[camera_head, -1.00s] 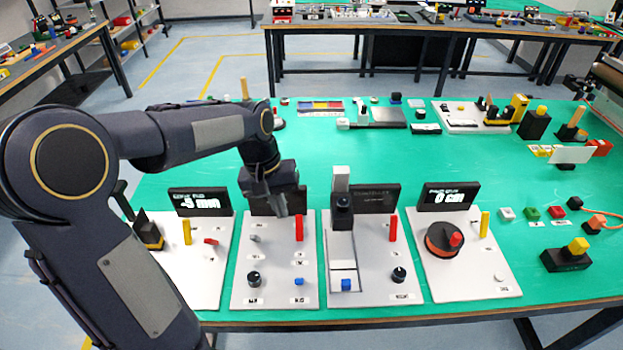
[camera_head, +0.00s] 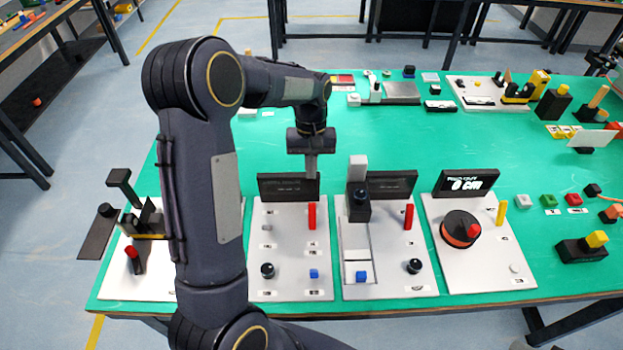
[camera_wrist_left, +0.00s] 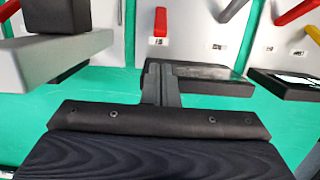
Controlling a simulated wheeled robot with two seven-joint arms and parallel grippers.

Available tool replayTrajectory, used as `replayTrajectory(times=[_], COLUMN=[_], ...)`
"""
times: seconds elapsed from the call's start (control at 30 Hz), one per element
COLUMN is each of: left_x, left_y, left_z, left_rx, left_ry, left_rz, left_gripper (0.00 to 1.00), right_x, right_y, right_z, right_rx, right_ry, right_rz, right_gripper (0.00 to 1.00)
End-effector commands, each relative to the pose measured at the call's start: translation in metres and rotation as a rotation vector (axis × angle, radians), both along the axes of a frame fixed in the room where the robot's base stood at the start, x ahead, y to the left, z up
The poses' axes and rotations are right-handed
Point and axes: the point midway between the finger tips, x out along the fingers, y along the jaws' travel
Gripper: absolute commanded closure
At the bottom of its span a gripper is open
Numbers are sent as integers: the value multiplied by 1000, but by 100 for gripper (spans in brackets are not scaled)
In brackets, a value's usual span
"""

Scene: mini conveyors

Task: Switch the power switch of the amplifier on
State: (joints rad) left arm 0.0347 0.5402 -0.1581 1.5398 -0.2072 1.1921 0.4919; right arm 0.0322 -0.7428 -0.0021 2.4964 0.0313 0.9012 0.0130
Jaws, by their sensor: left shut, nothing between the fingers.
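A white panel (camera_head: 289,282) with a dark display (camera_head: 280,187), a red lever (camera_head: 312,215), a small grey toggle, a black knob (camera_head: 267,270) and a blue button (camera_head: 314,273) lies below my left gripper. I cannot read its labels, so I cannot tell if it is the amplifier. My left gripper (camera_head: 311,176) is shut and empty, pointing down by the display's right end in the head view. In the left wrist view its fingers (camera_wrist_left: 160,83) overlap the display (camera_wrist_left: 215,80), with the red lever (camera_wrist_left: 160,22) beyond. Contact cannot be told. My right gripper is not in view.
Another panel (camera_head: 385,275) with a tall grey-black piece and red lever stands to the right, then one with a reel (camera_head: 460,229). My left arm partly hides the leftmost panel (camera_head: 147,272). Green table (camera_head: 400,140) behind the panels is mostly clear.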

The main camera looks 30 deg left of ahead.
Motion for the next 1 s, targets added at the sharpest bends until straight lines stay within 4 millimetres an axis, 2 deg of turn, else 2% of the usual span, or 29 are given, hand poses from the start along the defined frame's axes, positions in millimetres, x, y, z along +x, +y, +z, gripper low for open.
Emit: replayTrajectory(times=[0.3, 0.5, 0.67, 1.0], left_x=[-10, -14, -14, -14], left_y=[-6, -8, -9, -9], left_z=[-55, -80, -87, -87], left_rx=[-1, -1, -1, 0], left_ry=[5, 2, 0, -2], left_rz=[0, 1, 1, 0], left_gripper=[100, 100, 100, 100], right_x=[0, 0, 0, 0], right_y=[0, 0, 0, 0], right_z=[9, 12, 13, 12], right_rx=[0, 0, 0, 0], right_ry=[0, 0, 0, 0], right_rz=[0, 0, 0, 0], right_gripper=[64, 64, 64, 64])
